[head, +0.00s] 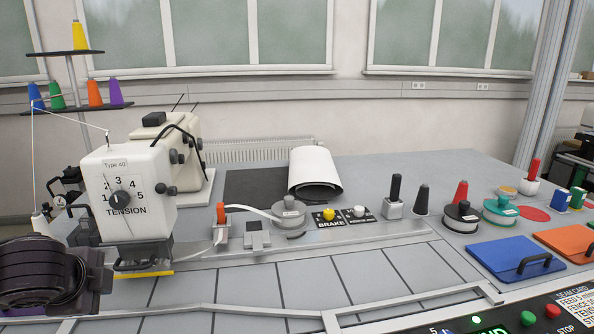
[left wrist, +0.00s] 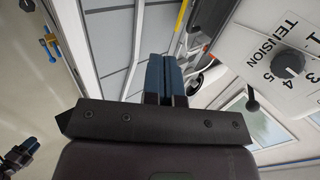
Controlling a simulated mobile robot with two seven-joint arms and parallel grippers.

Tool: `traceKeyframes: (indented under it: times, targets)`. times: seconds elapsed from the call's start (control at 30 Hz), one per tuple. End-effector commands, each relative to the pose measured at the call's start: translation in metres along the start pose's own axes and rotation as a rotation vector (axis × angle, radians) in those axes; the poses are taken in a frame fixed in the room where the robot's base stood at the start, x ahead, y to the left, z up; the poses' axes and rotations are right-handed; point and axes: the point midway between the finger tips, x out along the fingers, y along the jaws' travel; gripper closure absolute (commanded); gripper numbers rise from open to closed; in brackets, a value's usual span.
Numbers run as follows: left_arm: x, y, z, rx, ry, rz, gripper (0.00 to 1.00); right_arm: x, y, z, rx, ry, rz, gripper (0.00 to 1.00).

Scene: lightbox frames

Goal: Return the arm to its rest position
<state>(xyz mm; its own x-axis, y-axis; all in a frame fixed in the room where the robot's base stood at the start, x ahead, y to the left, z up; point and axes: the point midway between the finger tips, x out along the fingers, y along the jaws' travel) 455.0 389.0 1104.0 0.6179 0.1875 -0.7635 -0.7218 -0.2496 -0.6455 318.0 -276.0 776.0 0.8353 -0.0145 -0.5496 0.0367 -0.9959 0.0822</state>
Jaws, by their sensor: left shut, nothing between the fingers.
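My left arm shows as a dark rounded wrist part (head: 45,275) at the lower left of the head view, in front of and left of the cream sewing machine. I cannot make out its fingers there. In the left wrist view my left gripper (left wrist: 164,58) has its two blue-grey fingers together, with nothing between them. The machine's TENSION dial (left wrist: 288,64) is to their right in that view, apart from them. The cream sewing machine (head: 128,192) stands close by on the table.
A thread stand (head: 68,56) with coloured cones rises behind the arm. Blue (head: 514,258) and orange (head: 568,243) pads lie at the right. The grey panels in front are clear.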

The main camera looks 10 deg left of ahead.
Motion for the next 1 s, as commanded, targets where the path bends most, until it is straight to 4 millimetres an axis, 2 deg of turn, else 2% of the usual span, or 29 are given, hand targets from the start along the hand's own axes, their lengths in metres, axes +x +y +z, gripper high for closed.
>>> traceKeyframes:
  times: [0.2,0.4,0.7,1.0]
  targets:
    - [0.024,0.055,-0.024,-0.104,0.071,0.066,1.00,-0.002,0.002,0.005,-0.003,-0.010,0.001,0.57]
    - [0.037,0.103,-0.041,-0.239,0.111,0.116,1.00,-0.001,0.001,0.002,-0.004,-0.003,0.001,0.57]
    - [0.045,0.169,-0.056,-0.490,0.110,0.186,1.00,0.003,0.001,-0.009,-0.006,0.017,-0.001,0.57]
    - [0.042,0.231,-0.056,-0.781,0.027,0.253,1.00,0.003,0.000,-0.009,-0.004,0.018,-0.002,0.57]
